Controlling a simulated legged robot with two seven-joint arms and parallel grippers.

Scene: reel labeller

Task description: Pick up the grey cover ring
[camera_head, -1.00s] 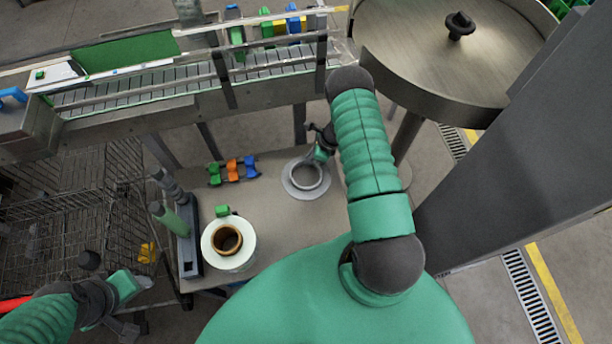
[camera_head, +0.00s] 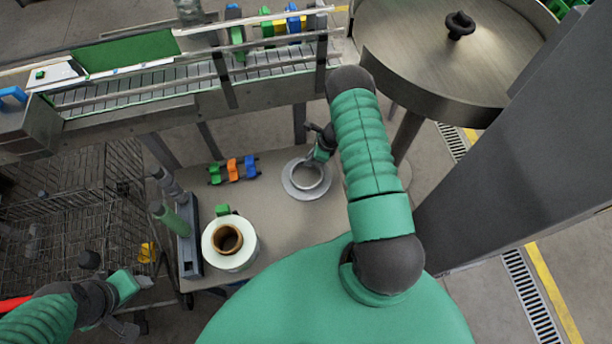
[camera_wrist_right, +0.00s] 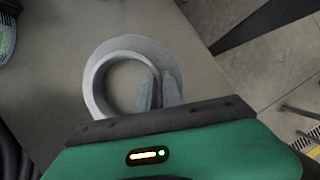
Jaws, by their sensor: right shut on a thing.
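The grey cover ring (camera_head: 306,191) is a flanged ring on the table, below the conveyor in the head view. It also shows in the right wrist view (camera_wrist_right: 98,82), straight ahead of the jaws. My right gripper (camera_head: 322,160) reaches its far right side in the head view. In the right wrist view its fingers (camera_wrist_right: 158,92) are shut on the ring's wall, one inside and one outside. I cannot tell any gap between the ring and the table. My left gripper (camera_head: 138,285) is at the lower left, away from the ring; its jaw opening is too small to tell.
A white label reel (camera_head: 211,252) with a brown core sits on the table (camera_head: 275,225). Green, orange and blue clips (camera_head: 232,169) lie behind it. The conveyor (camera_head: 170,92) runs behind; a round steel turntable (camera_head: 440,60) is at right.

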